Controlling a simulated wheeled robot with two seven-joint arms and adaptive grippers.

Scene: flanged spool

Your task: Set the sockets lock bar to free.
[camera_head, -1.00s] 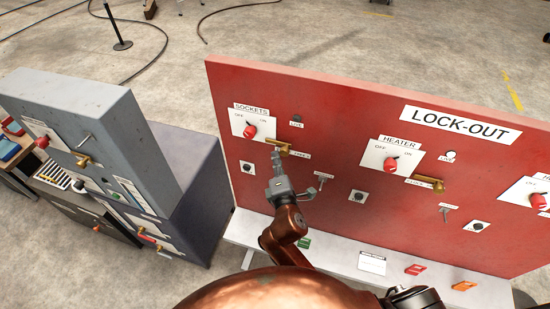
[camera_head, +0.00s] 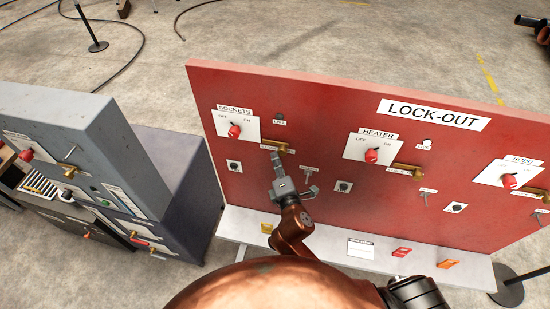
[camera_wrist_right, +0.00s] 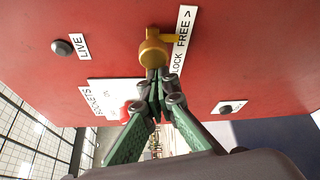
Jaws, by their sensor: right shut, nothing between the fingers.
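The sockets lock bar (camera_head: 279,145) is a small brass piece on the red board, below and right of the red sockets switch (camera_head: 235,131). In the right wrist view its round brass knob (camera_wrist_right: 152,54) sits beside the middle of a white LOCK / FREE > label (camera_wrist_right: 182,40), with a brass arm reaching towards the label. My right gripper (camera_head: 275,156) is shut and empty. Its tips, also in the right wrist view (camera_wrist_right: 157,82), are right at the knob's LOCK side; I cannot tell whether they touch it. My left gripper is out of view.
The heater switch (camera_head: 372,155) and its brass bar (camera_head: 407,169) are farther right on the board. A white shelf (camera_head: 320,243) with tags and a card runs below. A grey cabinet (camera_head: 75,130) stands at the left.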

